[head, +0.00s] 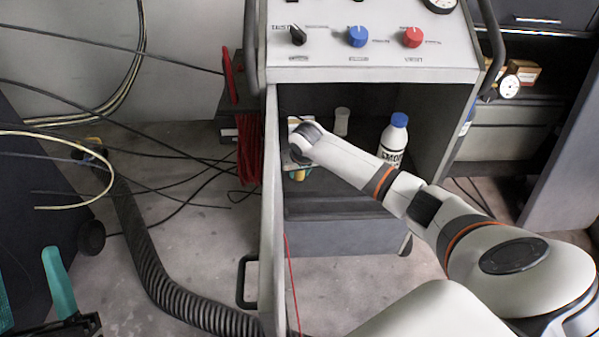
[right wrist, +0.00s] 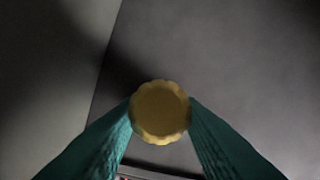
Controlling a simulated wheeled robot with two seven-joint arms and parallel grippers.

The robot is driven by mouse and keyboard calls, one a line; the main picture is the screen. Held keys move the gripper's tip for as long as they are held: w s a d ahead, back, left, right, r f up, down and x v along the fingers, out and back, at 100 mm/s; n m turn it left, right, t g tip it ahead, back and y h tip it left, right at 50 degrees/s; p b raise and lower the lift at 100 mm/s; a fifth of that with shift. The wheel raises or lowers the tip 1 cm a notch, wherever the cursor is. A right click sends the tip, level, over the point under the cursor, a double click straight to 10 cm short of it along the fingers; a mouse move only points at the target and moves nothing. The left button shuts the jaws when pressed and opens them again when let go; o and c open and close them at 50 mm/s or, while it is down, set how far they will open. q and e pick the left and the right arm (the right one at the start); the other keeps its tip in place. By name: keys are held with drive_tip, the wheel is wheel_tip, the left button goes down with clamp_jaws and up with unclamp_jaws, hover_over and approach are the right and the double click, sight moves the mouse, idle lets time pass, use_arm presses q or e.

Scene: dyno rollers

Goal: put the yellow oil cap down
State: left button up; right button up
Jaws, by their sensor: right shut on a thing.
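The yellow oil cap (right wrist: 160,110) is round with a scalloped rim. In the right wrist view it sits between the two teal fingers of my right gripper (right wrist: 160,113), which is shut on it. In the head view my right arm reaches into the open cabinet (head: 370,75), and its wrist covers most of the gripper. A small yellow patch shows below the wrist, too small to tell clearly. A dark grey surface lies beyond the cap in the wrist view; I cannot tell whether they touch. My left gripper (head: 28,270) is at the lower left, its teal fingers apart and empty.
A white bottle with a blue cap (head: 394,140) and a small pale container (head: 341,122) stand inside the cabinet. The cabinet's open door (head: 270,220) rises just left of my right arm. A ribbed hose (head: 160,270) and cables lie on the floor at left.

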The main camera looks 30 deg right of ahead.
drive_tip(key=shift+f, duration=0.25)
drive_tip(key=o, duration=1)
use_arm(q)
drive_tip(key=shift+w+f, duration=0.3)
use_arm(e)
drive_tip(key=shift+r, duration=0.1)
